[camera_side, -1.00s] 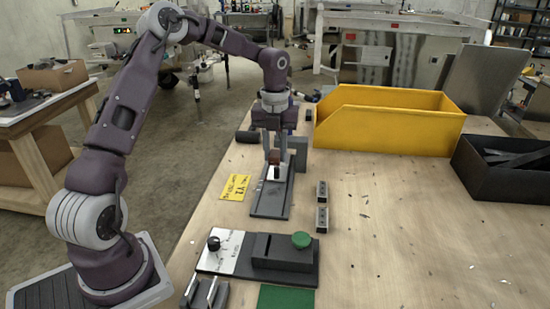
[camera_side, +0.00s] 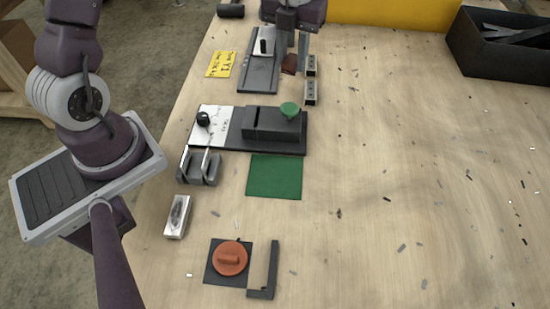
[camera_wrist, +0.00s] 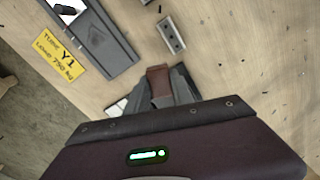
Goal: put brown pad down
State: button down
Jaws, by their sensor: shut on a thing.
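The brown pad (camera_side: 289,64) is a small reddish-brown block held at the fingertips of my gripper (camera_side: 289,56). I cannot tell whether the pad touches the wooden table. The grey plate also shows at upper left in the wrist view (camera_wrist: 98,42), apart from the pad.
A yellow label (camera_side: 220,64) lies left of the plate. The table's right side is mostly clear.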

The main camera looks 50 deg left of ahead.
jog(key=s+d+m, duration=0.1)
jog(key=s+d, duration=0.1)
jog(key=d, duration=0.1)
jog(key=s+d, duration=0.2)
jog(key=s+d+m, duration=0.1)
jog(key=s+d, duration=0.2)
jog(key=shift+s+d+m, duration=0.1)
jog(key=shift+d+m, duration=0.2)
jog(key=shift+d, duration=0.05)
jog(key=m, duration=0.2)
send_over(276, 175)
notch_tip(276, 175, down, 10)
jog(key=shift+s+r, duration=0.15)
jog(key=shift+r, duration=0.1)
jog(key=shift+f, duration=0.4)
jog(key=shift+f, duration=0.15)
jog(key=c, duration=1.1)
grip_release()
